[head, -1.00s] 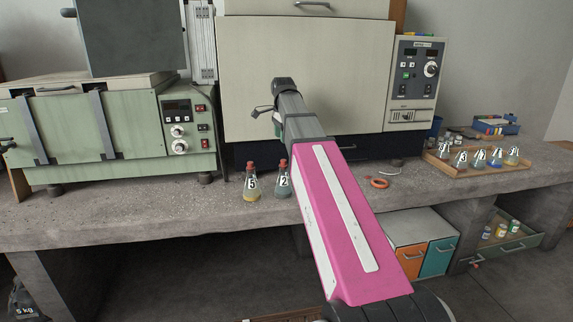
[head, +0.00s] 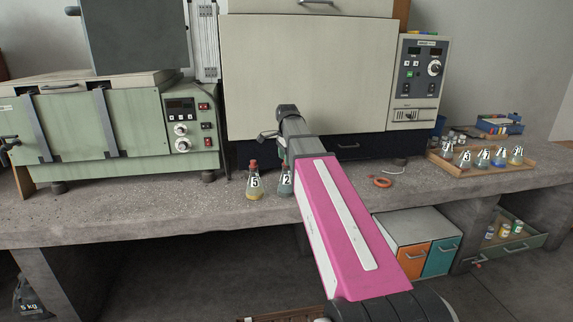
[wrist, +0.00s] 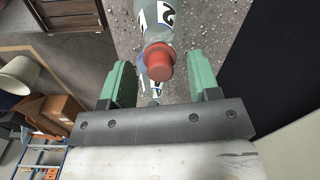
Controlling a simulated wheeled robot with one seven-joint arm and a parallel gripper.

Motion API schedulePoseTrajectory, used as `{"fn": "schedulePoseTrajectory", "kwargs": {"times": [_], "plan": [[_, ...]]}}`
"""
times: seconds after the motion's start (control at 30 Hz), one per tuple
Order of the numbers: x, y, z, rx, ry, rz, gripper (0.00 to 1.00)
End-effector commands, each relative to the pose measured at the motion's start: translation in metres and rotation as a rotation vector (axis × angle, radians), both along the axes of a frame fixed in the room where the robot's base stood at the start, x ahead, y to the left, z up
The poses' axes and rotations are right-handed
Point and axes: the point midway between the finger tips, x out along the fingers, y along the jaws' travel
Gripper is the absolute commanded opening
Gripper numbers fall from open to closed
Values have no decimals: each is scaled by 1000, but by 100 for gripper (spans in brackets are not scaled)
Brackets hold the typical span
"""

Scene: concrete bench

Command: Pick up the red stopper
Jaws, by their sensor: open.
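The red stopper (wrist: 159,61) sits in the neck of the glass flask labelled 2 (wrist: 158,14) in the wrist view. My gripper (wrist: 158,66) is open, with one green finger on each side of the stopper and visible gaps between.
The concrete bench (head: 110,212) is clear at the front left. A green oven (head: 130,125) and a large cream oven (head: 300,75) stand behind. An orange ring (head: 381,183) lies right of my arm. A wooden tray (head: 490,172) holds several labelled flasks at the right.

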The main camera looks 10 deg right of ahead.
Motion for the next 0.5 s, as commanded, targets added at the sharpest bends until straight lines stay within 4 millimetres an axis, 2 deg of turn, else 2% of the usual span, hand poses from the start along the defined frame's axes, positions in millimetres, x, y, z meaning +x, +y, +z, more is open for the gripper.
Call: {"fn": "schedulePoseTrajectory", "kwargs": {"times": [0.23, 0.4, 0.5], "plan": [[0, 0, -2, 0, -1, 0, 56], [0, 0, -2, 0, -1, 0, 3], [0, 0, -2, 0, -1, 0, 3]]}}
